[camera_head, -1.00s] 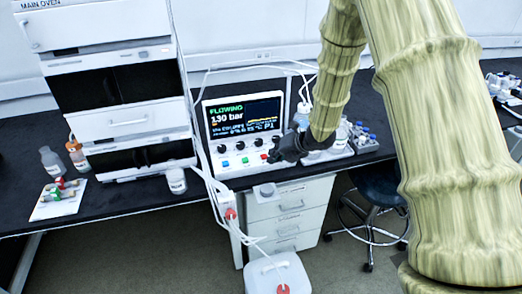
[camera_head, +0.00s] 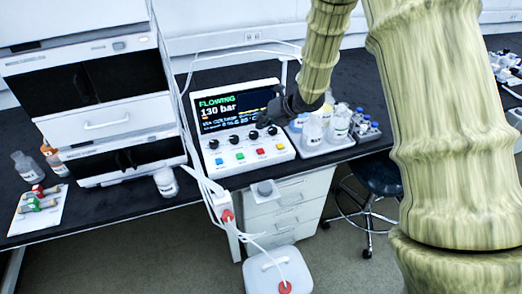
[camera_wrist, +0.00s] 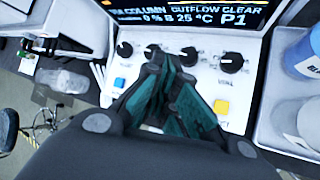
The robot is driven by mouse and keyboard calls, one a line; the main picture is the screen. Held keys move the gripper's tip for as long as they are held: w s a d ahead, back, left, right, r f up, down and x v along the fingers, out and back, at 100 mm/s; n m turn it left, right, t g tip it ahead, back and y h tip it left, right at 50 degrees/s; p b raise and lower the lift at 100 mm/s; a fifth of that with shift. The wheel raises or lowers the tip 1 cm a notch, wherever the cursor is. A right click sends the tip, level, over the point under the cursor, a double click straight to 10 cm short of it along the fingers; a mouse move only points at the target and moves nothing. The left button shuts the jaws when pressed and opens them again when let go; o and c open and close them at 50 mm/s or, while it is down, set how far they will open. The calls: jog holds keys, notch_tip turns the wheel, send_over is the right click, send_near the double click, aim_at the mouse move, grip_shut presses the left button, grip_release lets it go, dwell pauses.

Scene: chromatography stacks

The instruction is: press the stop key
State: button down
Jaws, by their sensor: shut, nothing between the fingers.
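The white instrument console (camera_head: 235,172) stands on the bench. Its lit screen (camera_head: 225,105) reads FLOWING and 130 bar. Below a row of dark knobs is a row of small coloured keys, among them a green key (camera_head: 239,156) and a red key (camera_head: 279,147). Their labels are too small to read. My gripper (camera_head: 272,120) is shut and empty, over the console's right part near the screen's lower corner. In the wrist view, the dark fingertips (camera_wrist: 163,75) cover the middle of the panel. A blue key (camera_wrist: 120,82) and an orange-yellow key (camera_wrist: 221,107) show beside them. Contact cannot be told.
A tray of bottles (camera_head: 335,140) stands close to the console's right. A white instrument stack (camera_head: 95,90) is at left, with cables between it and the console. A stool (camera_head: 378,180) is at front right and a white container (camera_head: 277,270) is on the floor.

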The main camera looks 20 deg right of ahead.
jog(key=f, duration=0.2)
jog(key=b, duration=0.4)
send_over(262, 149)
jog(key=f, duration=0.5)
jog(key=shift+w+d+f, duration=0.15)
jog(key=shift+w+f, duration=0.05)
jog(key=shift+f, duration=0.1)
jog(key=shift+f+b, duration=0.75)
jog(key=shift+f, duration=0.05)
jog(key=shift+s, duration=0.1)
jog(key=shift+f+b, duration=0.4)
jog(key=shift+b, duration=0.1)
jog(key=shift+f+b, duration=0.45)
jog(key=shift+f, duration=0.05)
dwell(0.9)
jog(key=shift+r, duration=0.2)
jog(key=shift+r+p, duration=0.55)
jog(key=shift+r, duration=0.2)
